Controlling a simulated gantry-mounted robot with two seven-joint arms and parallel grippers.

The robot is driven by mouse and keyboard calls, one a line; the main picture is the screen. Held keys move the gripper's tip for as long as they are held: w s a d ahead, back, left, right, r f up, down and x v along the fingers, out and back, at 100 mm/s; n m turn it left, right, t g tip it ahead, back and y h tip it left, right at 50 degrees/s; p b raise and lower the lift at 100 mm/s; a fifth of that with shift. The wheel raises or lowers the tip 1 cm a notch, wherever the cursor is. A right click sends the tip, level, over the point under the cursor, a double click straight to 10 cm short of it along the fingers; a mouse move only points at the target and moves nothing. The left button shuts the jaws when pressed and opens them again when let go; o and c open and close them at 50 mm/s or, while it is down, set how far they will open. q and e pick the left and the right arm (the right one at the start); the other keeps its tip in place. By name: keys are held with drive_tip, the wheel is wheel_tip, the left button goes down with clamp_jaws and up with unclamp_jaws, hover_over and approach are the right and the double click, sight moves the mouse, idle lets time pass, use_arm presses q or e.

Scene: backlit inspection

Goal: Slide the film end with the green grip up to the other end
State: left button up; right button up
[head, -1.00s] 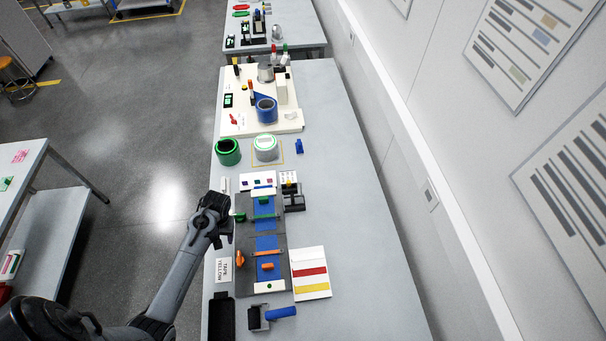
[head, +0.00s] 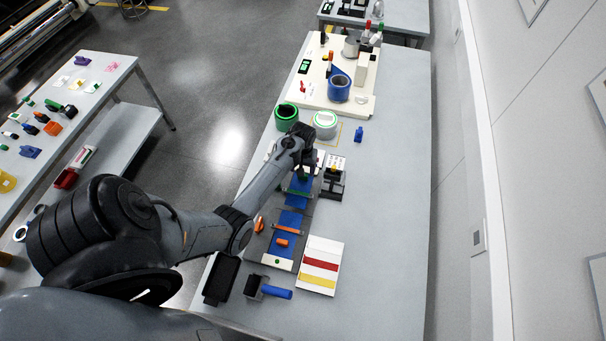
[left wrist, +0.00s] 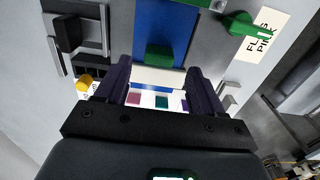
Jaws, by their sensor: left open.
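The blue film lies in two pieces on a dark grey bed; one film end (head: 299,186) is on the far side and the other film end (head: 283,244) on the near side. A green grip (left wrist: 158,55) sits on the far film in the left wrist view. An orange grip (head: 282,242) sits on the near film. My left gripper (head: 306,172) is over the far part of the bed and hides some of it. In the left wrist view its open fingers (left wrist: 158,74) stand on either side, with the green grip between and slightly beyond the tips. My right gripper is not in view.
An orange bar (head: 286,229) crosses the near film. A black device (head: 333,184) stands right of the bed. A white card with red and yellow stripes (head: 320,266) lies at the near right. Green and white rolls stand beyond. The table's right side is clear.

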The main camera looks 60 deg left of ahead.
sight(301, 184)
use_arm(q)
drive_tip(key=shift+f, duration=2.45)
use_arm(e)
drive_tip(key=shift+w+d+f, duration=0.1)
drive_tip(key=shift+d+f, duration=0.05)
use_arm(q)
drive_tip(key=c, duration=1.1)
drive_tip(key=shift+o, duration=0.2)
drive_tip(key=shift+s+d+r+p, duration=0.2)
drive_tip(key=shift+d+r+p, duration=0.05)
drive_tip(key=shift+p, duration=0.2)
drive_tip(key=shift+s+d+f+p, duration=0.15)
drive_tip(key=shift+s+d+p, duration=0.4)
drive_tip(key=shift+s+d, duration=0.1)
drive_tip(key=shift+f, duration=0.1)
drive_tip(key=o, duration=1.1)
drive_tip(key=shift+c, duration=0.2)
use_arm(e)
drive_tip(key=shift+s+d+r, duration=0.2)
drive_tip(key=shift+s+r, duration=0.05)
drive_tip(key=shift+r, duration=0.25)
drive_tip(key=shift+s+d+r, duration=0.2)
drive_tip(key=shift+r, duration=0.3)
